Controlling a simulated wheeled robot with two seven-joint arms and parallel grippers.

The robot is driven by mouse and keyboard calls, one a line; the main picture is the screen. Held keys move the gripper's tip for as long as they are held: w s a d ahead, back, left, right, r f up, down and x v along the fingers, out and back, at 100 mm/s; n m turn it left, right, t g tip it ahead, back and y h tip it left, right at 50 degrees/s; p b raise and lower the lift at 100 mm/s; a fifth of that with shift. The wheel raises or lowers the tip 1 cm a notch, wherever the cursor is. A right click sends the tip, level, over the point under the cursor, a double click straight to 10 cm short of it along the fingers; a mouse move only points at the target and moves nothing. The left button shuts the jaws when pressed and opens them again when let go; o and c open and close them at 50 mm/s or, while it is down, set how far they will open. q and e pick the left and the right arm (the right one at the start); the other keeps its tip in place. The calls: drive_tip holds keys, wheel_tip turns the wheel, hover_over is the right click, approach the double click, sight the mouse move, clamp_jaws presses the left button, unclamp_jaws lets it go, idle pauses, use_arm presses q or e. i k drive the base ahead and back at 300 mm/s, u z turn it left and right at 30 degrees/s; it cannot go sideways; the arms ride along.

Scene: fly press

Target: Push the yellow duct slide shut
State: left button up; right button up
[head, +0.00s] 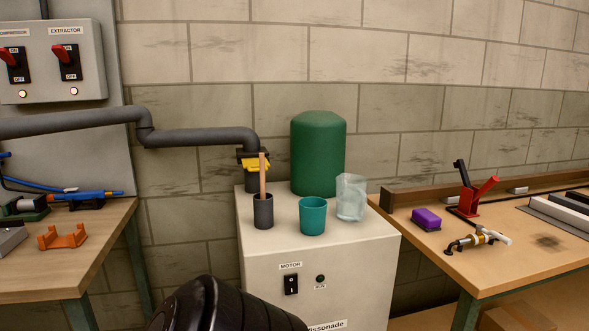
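The yellow duct slide (254,167) sits in a dark fitting at the lower end of the grey duct pipe (200,138), above the back left of the white cabinet (318,262). A dark cup (263,214) with a wooden stick (262,178) in it stands in front and hides part of the slide. The slide is small here, and I cannot tell how far it sticks out. Neither of my grippers is in view.
A teal cup (313,217), a clear jug (351,198) and a green tank (318,155) stand on the cabinet. Workbenches flank it left (85,265) and right (505,268). A dark rounded shape fills the bottom foreground. A switch box (52,62) hangs upper left.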

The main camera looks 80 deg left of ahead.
sight(248, 163)
drive_tip(key=i, duration=0.45)
drive_tip(key=u, duration=1.2)
